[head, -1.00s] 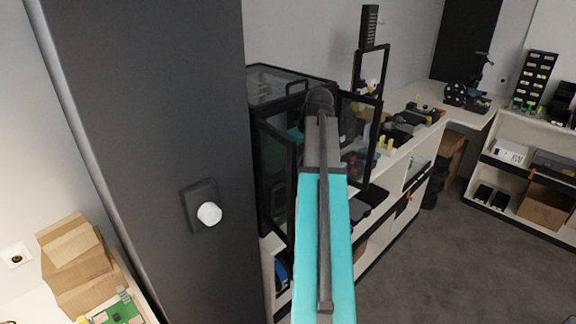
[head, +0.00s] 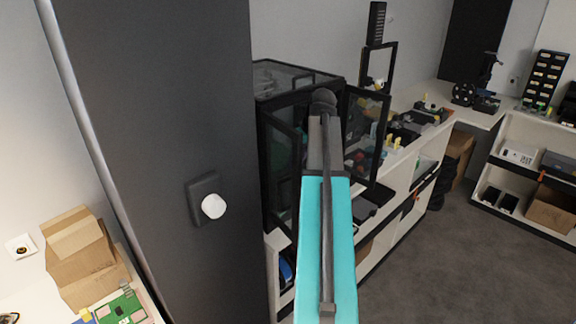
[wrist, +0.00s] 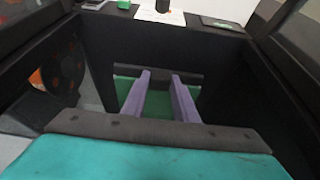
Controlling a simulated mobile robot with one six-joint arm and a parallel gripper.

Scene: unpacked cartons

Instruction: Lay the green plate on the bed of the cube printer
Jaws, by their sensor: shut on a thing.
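The cube printer (head: 300,78) is a black-framed box with dark glass panels, standing on the bench behind my arm, its doors swung open. My gripper (wrist: 161,76) shows in the wrist view as two purple fingers close together between dark walls. The green plate (wrist: 156,104) lies flat under and between the fingers, partly covered by them and by my teal wrist. My gripper is shut on it. In the head view my arm and the printer's frame hide the gripper and most of the plate. The printer's bed cannot be made out.
An open glass door (head: 362,135) stands just right of my arm. A dark pillar (head: 160,130) with a white knob fills the left. Cardboard boxes (head: 78,255) and a green board lie at lower left. The floor at right (head: 440,265) is clear.

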